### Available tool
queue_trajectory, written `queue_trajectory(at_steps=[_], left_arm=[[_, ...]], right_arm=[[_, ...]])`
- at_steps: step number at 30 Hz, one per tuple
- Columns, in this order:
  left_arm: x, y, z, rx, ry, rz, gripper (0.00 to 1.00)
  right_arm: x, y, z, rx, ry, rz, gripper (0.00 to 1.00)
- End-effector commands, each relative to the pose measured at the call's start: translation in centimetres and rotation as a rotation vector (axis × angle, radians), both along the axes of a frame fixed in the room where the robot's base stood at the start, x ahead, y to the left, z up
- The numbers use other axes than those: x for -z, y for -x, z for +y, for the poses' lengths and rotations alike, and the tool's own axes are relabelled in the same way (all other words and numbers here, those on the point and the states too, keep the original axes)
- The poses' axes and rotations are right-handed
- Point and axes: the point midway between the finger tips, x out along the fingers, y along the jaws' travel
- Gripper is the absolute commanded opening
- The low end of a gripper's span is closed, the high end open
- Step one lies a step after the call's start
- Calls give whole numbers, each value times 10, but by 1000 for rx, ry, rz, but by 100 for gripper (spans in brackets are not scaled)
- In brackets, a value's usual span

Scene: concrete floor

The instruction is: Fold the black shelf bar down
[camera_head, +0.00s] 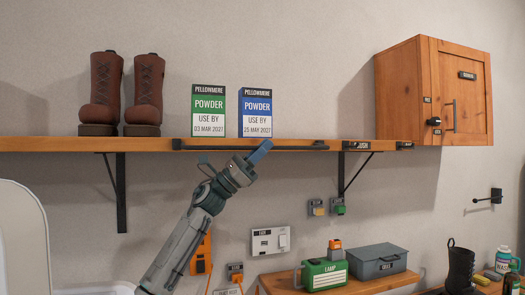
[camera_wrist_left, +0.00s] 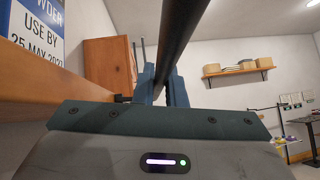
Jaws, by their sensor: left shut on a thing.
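The black shelf bar (camera_head: 300,147) runs along the front edge of the wooden shelf (camera_head: 160,142) in the head view. My left gripper (camera_head: 262,150) reaches up to the bar from below, with blue fingers. In the left wrist view the bar (camera_wrist_left: 182,42) passes between the fingers of the gripper (camera_wrist_left: 162,84), which is shut on it. The shelf's front edge shows to the left of the fingers. The fingers hide a short part of the bar. My right gripper is not in view.
Brown boots (camera_head: 143,95), a green powder box (camera_head: 208,112) and a blue powder box (camera_head: 256,113) stand on the shelf. A wooden cabinet (camera_head: 455,95) hangs at the right.

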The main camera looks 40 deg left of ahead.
Motion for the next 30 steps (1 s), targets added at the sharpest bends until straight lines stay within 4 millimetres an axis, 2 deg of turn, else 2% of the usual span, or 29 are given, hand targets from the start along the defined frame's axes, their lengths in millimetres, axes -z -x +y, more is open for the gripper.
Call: queue_trajectory(at_steps=[6, 7, 10, 18, 23, 28, 30], left_arm=[[0, 0, 0, 1, 1, 0, 0], [0, 0, 0, 1, 1, 0, 14], [0, 0, 0, 1, 1, 0, 33], [0, 0, 0, 1, 1, 0, 33], [9, 4, 3, -1, 1, 0, 33], [27, 15, 13, -1, 0, 2, 33], [26, 18, 14, -1, 0, 1, 33]], right_arm=[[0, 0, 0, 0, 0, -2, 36], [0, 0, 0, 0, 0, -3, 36], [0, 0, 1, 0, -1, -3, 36], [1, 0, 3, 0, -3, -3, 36], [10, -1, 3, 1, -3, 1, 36], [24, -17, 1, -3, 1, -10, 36], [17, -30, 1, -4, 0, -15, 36]])
